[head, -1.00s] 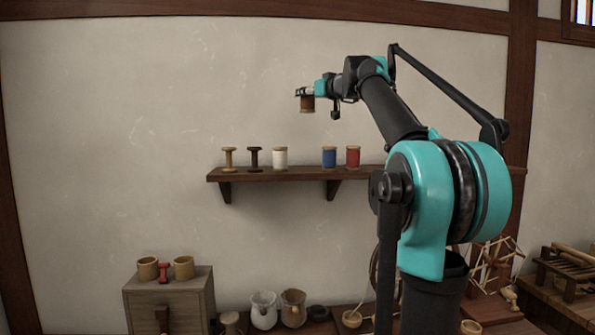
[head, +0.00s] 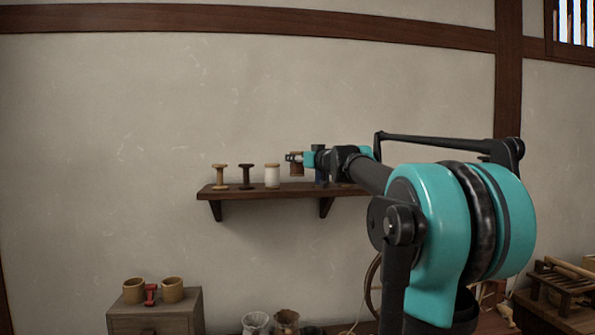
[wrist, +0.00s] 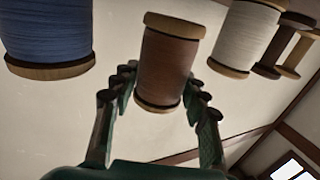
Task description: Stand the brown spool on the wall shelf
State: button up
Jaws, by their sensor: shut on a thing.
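The brown spool (head: 297,169) is held upright in my gripper (head: 293,157) at the wall shelf (head: 250,193). Its lower end appears slightly above the shelf top in the head view. In the wrist view the brown spool (wrist: 168,65), with pale wooden ends, sits between the two fingers of my gripper (wrist: 160,92). It is between the white spool (head: 272,176) and the blue spool (head: 321,177), apart from both. The blue spool is partly hidden behind my arm in the head view.
A dark bare spool (head: 246,177) and a light bare spool (head: 219,177) stand at the shelf's left. My arm covers the shelf's right part. Below is a wooden cabinet (head: 155,318) with two cups and a small red spool on top.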

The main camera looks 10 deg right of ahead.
aim_at(300, 169)
jog(key=shift+f, duration=1.95)
jog(key=o, duration=1.2)
jog(key=shift+f, duration=0.1)
jog(key=shift+c, duration=0.2)
jog(key=v, duration=1.2)
